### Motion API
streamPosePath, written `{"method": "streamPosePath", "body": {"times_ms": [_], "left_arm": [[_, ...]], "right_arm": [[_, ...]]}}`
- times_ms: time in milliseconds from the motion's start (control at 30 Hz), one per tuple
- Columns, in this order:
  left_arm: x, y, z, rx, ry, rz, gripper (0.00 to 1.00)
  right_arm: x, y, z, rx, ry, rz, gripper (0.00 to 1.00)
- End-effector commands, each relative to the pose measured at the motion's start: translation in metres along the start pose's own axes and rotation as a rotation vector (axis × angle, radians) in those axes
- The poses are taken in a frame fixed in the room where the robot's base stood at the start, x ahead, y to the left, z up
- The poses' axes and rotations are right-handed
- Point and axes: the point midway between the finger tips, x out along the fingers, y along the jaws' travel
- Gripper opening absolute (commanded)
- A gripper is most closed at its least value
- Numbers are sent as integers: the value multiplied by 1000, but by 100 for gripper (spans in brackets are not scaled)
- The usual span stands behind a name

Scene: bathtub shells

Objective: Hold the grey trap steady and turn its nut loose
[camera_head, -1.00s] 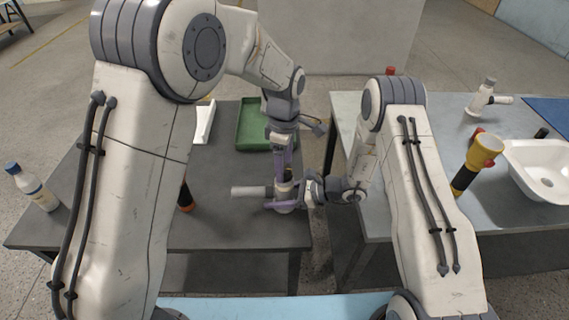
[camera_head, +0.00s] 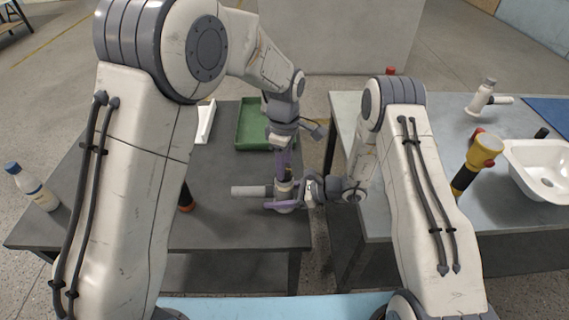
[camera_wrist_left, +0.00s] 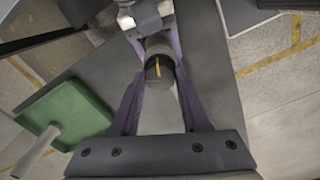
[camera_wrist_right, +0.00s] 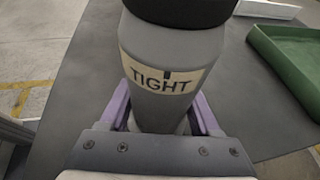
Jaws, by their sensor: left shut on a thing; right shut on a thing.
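The grey trap (camera_head: 250,191) stands near the right edge of the dark table, its side pipe pointing left. In the right wrist view its grey body (camera_wrist_right: 172,48) carries a label reading TIGHT with a dark mark above the word. The black nut (camera_wrist_right: 185,8) sits on top of the body; in the left wrist view the dark nut (camera_wrist_left: 158,72) shows an orange stripe. My left gripper (camera_head: 284,172) comes down from above and is shut on the nut. My right gripper (camera_head: 282,205) reaches in from the right, lower down, shut around the trap's body. Its fingertips are hidden behind the body in its wrist view.
A green tray (camera_head: 252,146) lies behind the trap, with a white piece (camera_head: 205,120) beside it. A bottle (camera_head: 33,187) stands far left. A gap separates this table from the right one, which holds a yellow torch (camera_head: 476,165) and a white basin (camera_head: 515,180).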

Motion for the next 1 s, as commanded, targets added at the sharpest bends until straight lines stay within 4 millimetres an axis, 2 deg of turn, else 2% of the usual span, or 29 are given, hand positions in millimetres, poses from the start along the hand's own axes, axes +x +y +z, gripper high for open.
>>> {"method": "streamPosePath", "body": {"times_ms": [1000], "left_arm": [[-1,0,0,911,0,1,0]], "right_arm": [[0,0,0,1,1,0,0]]}}
